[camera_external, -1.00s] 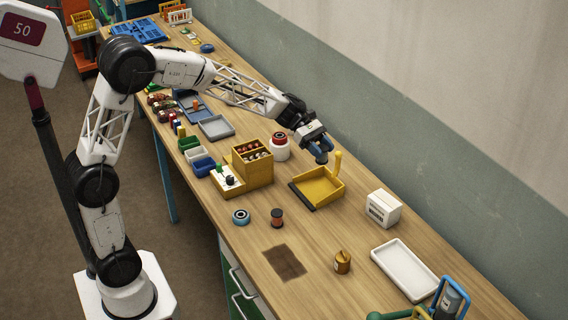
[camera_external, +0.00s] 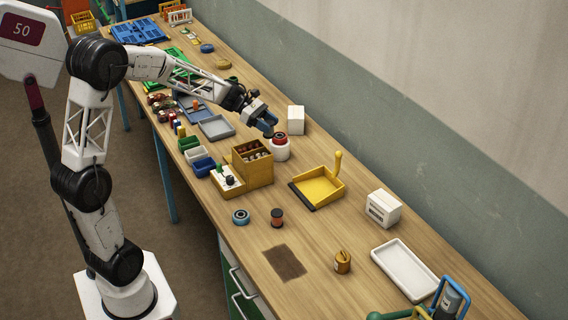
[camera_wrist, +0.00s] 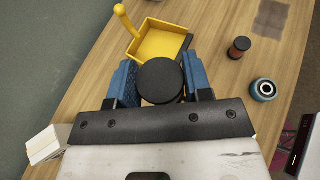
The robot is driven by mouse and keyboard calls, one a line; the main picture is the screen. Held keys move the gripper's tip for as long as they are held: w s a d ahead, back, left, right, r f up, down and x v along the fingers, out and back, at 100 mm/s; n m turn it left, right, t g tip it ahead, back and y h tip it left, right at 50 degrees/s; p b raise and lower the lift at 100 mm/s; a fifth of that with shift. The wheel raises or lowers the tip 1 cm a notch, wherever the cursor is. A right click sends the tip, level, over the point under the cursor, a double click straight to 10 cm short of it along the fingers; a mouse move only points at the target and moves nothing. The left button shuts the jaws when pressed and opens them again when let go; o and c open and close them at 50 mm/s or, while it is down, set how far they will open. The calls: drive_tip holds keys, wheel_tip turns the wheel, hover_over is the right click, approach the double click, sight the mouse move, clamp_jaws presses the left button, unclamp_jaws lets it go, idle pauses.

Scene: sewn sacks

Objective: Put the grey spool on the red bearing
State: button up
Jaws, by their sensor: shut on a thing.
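My gripper (camera_external: 268,130) is shut on a dark, round-topped thing, the grey spool (camera_wrist: 160,80), between its blue fingers in the wrist view. In the external view the spool is mostly hidden by the fingers. The red bearing (camera_external: 280,136) sits on top of a white round jar-like stand (camera_external: 280,151). My gripper is just up and left of the bearing in the external view, close to it; I cannot tell whether the spool touches it. The bearing does not show in the wrist view.
A yellow dustpan (camera_external: 318,187), white box (camera_external: 296,120) and yellow organiser (camera_external: 254,165) stand nearby. A red-and-black spool (camera_external: 277,217) and blue bearing (camera_external: 240,216) stand toward the front. Bare wood lies around the brown patch (camera_external: 284,262).

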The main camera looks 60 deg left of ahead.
drive_tip(key=s+a+n+t, duration=0.1)
drive_tip(key=s+a, duration=0.3)
drive_tip(key=a, duration=0.2)
drive_tip(key=shift+y, duration=0.3)
drive_tip(key=f, duration=0.5)
drive_tip(key=shift+s+a+f, duration=0.15)
drive_tip(key=shift+s+a, duration=0.05)
drive_tip(key=shift+a, duration=0.15)
hover_over(280, 135)
drive_tip(key=shift+f, duration=0.7)
drive_tip(key=shift+f, duration=0.15)
drive_tip(key=shift+f, duration=1.65)
drive_tip(key=shift+f, duration=0.1)
